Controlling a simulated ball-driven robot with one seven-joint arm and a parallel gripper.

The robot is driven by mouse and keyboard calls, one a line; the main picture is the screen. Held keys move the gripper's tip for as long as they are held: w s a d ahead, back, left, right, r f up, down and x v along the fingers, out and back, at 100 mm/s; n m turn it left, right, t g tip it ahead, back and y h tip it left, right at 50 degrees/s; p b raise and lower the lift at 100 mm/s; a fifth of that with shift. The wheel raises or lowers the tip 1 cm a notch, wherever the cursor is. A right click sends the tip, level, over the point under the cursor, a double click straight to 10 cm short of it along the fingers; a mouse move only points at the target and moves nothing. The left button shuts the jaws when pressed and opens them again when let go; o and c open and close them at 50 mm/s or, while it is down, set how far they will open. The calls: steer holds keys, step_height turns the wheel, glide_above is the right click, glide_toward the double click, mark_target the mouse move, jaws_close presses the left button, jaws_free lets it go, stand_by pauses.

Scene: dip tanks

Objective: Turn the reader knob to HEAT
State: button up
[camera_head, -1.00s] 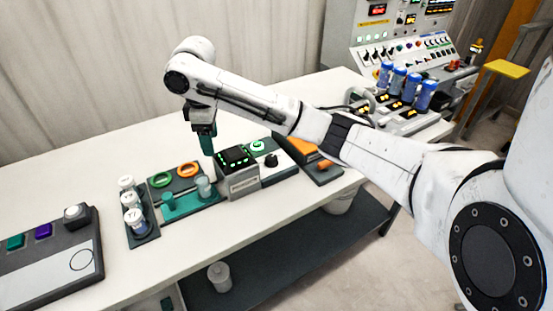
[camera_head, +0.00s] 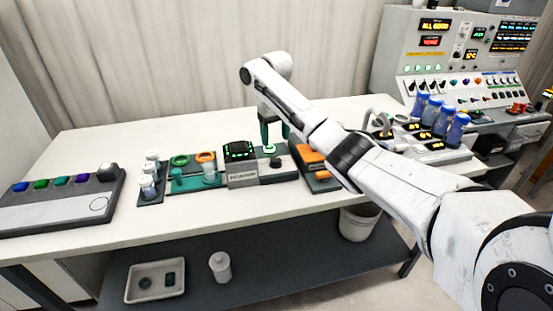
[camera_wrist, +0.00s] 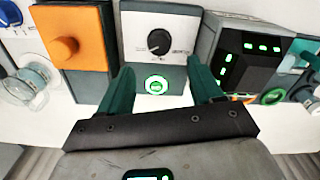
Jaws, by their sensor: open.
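The black reader knob (camera_wrist: 159,42) sits on a white panel with small marks around it, too small to read. Its pointer slants, and I cannot tell which mark it is at. In the head view the knob (camera_head: 275,161) is a dark spot on the panel's near part. The reader box (camera_head: 240,165) with green lit digits stands left of it; it is at the right in the wrist view (camera_wrist: 250,62). My gripper (camera_head: 275,139) is open and empty above the panel. In the wrist view its teal fingers (camera_wrist: 160,66) straddle a green-ringed button (camera_wrist: 155,85), apart from the knob.
An orange block (camera_wrist: 66,38) stands beside the panel, also in the head view (camera_head: 310,160). A teal tray (camera_head: 180,188) with rings and a cup lies left of the reader. Blue-capped bottles (camera_head: 437,118) stand at the right.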

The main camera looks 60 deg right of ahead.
mark_target(276, 159)
step_height(276, 159, down, 9)
steer(key=shift+r, duration=0.1)
stand_by(0.4)
steer(key=c, duration=1.1)
